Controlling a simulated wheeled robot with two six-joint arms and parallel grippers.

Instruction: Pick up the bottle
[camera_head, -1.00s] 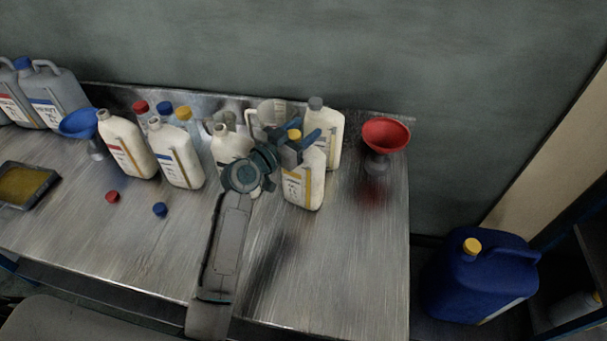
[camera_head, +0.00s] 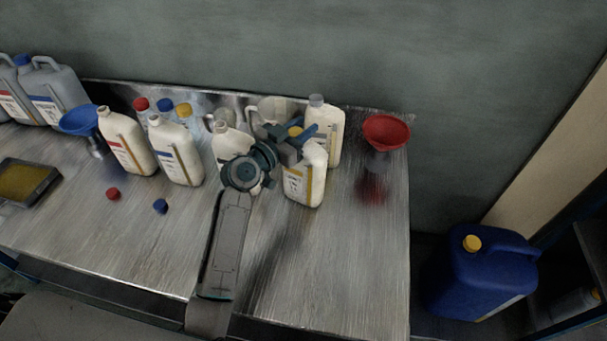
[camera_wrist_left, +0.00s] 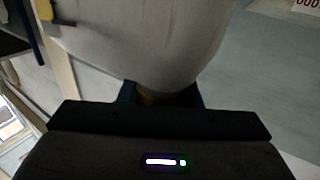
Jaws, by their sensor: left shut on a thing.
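The cream bottle with a yellow-brown label stripe (camera_head: 304,184) stands at the right part of the metal table in the head view. My left gripper (camera_head: 294,140) reaches in from the front and is shut around the top of this bottle at its yellow cap, hiding most of the cap and neck. In the left wrist view the pale bottle body (camera_wrist_left: 150,40) fills the top middle, with its yellowish cap (camera_wrist_left: 160,98) between my dark fingers. The bottle looks upright; I cannot tell if its base touches the table. My right gripper is not in view.
A cream bottle with a grey cap (camera_head: 326,130) stands close behind. A red funnel (camera_head: 386,131) is to the right, and another cream bottle (camera_head: 230,143) to the left. Loose red (camera_head: 113,194) and blue (camera_head: 160,206) caps lie farther left. The table's front right (camera_head: 350,270) is clear.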

